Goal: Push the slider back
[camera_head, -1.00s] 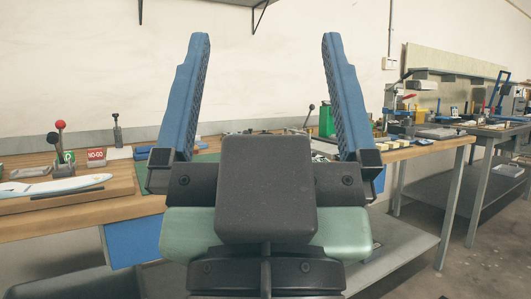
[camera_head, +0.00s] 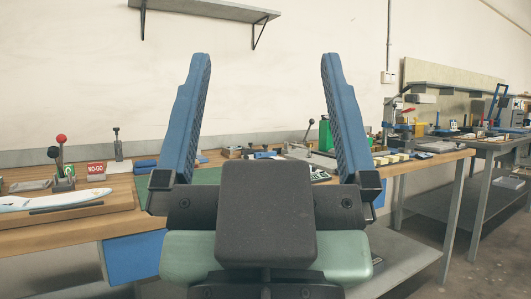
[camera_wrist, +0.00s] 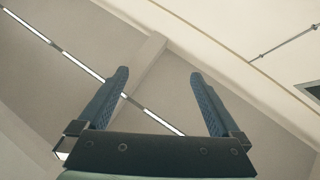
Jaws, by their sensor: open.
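My gripper (camera_head: 260,118) is raised in the middle of the head view, with its two blue fingers wide apart, pointing up and empty. In the wrist view my gripper (camera_wrist: 158,98) is also open, against the ceiling and wall. I cannot make out a slider for certain. A lever with a black knob (camera_head: 310,122) stands behind the fingers by a green block (camera_head: 326,136). At the left, levers with a red knob (camera_head: 61,138) and a black knob (camera_head: 53,152) stand on the bench. My gripper is apart from all of these and hides part of the bench.
The wooden workbench (camera_head: 60,231) runs across the view against the wall. A white insole-shaped piece (camera_head: 50,200) lies on a board at the left, near a red NO-GO block (camera_head: 95,168). A shelf (camera_head: 215,10) hangs above. More benches stand at the right, with open floor (camera_head: 480,245) before them.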

